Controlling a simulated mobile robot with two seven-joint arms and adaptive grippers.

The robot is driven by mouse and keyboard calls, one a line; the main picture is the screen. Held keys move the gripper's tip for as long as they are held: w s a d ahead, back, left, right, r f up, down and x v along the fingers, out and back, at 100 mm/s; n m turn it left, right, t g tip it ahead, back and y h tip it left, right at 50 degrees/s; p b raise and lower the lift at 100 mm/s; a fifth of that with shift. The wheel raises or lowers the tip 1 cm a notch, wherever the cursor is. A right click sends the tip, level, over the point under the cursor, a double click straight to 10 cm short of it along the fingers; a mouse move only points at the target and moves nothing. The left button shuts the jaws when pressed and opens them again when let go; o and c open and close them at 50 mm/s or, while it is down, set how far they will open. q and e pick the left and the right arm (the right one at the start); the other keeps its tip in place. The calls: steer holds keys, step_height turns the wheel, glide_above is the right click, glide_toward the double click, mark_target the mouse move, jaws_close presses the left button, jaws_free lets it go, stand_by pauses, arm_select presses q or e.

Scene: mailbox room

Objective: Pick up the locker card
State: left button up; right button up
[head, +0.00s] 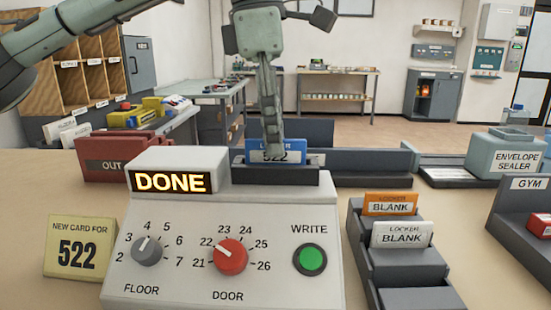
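The locker card (293,145), blue and white with 522 on it, stands upright in the slot at the back of the card writer (225,210). My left gripper (275,152) points straight down over it, with its fingertips at the card and covering part of its face. The gripper shows edge-on, so I cannot tell whether its fingers are closed on the card. The writer's display (170,182) reads DONE. The floor knob (147,251) and red door knob (231,254) sit on its front, with a green WRITE button (310,259). My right gripper is not in view.
A yellow sign (78,247) reads NEW CARD FOR 522. A stepped rack (400,262) with orange and white blank cards stands right of the writer. A red OUT tray (115,165) is behind left. The envelope sealer (510,155) and GYM holder (525,215) are at right.

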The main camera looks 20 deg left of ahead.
arm_select(q)
steer(key=shift+f, duration=0.25)
stand_by(0.3)
jaws_close()
